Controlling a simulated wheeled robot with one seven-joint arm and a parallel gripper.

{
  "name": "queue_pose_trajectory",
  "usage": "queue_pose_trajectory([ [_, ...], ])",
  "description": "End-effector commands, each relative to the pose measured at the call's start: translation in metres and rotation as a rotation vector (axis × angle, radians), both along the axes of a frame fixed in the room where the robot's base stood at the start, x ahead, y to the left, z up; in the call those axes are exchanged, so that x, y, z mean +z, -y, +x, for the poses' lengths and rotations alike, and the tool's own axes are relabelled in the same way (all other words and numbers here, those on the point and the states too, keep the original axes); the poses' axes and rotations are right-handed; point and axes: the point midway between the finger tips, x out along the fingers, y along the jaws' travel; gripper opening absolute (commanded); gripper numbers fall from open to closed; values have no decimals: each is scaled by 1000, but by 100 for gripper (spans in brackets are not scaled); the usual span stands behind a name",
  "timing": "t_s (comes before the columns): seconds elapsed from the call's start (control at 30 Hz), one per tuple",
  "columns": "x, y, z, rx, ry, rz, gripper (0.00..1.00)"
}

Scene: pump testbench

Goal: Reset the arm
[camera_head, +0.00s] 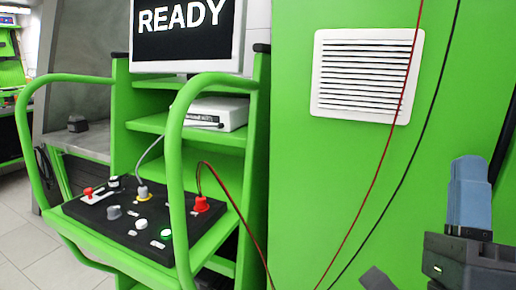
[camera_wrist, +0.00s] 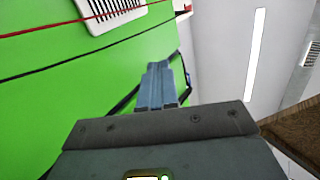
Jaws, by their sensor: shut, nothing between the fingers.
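My gripper (camera_head: 469,168) is at the right of the head view, with its blue fingers pointing up and pressed together. In the wrist view the closed blue fingers (camera_wrist: 156,72) show in the middle, with nothing between them. The gripper stands in front of the green panel (camera_head: 300,180) and appears apart from it.
A black control box (camera_head: 125,222) with several knobs and plugs sits on a green shelf behind green rails (camera_head: 180,125). A monitor (camera_head: 186,35) reads READY. Red (camera_head: 375,175) and black (camera_head: 408,165) cables hang before the panel near my arm. A white vent (camera_head: 366,75) is on the panel.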

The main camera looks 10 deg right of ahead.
Motion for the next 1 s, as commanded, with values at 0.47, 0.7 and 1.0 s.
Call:
queue_pose_trajectory([
  [0.47, -152, -30, -79, -214, -667, -552, 0],
  [0.7, -215, -42, -144, -248, -974, -843, 0],
  [1.0, -262, -55, -224, -219, -1259, -1153, 0],
])
